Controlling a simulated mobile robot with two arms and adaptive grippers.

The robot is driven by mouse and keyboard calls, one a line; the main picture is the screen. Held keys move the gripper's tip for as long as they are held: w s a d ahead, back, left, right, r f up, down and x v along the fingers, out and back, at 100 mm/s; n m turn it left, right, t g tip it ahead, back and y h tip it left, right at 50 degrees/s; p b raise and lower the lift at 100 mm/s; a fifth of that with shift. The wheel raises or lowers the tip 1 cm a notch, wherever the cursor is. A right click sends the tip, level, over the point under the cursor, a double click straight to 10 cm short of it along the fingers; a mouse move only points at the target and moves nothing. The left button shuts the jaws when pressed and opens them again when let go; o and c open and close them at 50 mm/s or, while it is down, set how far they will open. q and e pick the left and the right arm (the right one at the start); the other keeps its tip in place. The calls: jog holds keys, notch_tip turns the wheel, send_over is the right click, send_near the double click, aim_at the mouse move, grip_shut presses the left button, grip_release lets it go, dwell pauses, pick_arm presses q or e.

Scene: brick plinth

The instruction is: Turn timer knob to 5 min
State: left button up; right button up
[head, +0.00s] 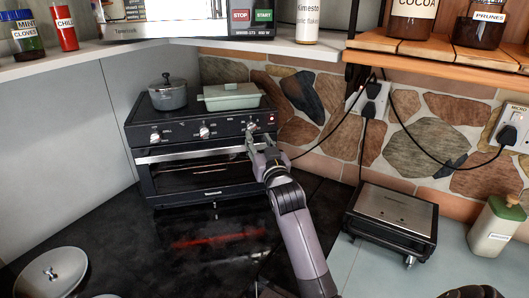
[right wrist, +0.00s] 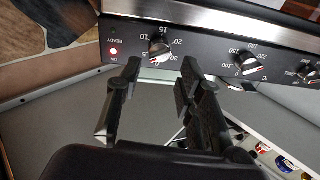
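The timer knob (head: 251,127) is the rightmost of the knobs on the front panel of the black toaster oven (head: 150,133). In the right wrist view the timer knob (right wrist: 158,48) appears inverted, with numbers around it; I cannot tell its exact setting. My right gripper (head: 256,145) is at the oven front, just below the knob. In the right wrist view my right gripper (right wrist: 160,66) is open, its two fingers apart and nothing between them. The knob lies just beyond the gap between the fingertips.
A grey pot (head: 168,96) and a pale green lidded dish (head: 232,97) stand on the oven. A red light (right wrist: 113,52) is lit beside the timer knob. A sandwich press (head: 393,218) sits to the right. The dark counter before the oven is mostly clear.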

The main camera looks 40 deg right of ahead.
jog(key=v, duration=0.6)
jog(key=shift+s, duration=0.2)
jog(key=shift+a, duration=0.1)
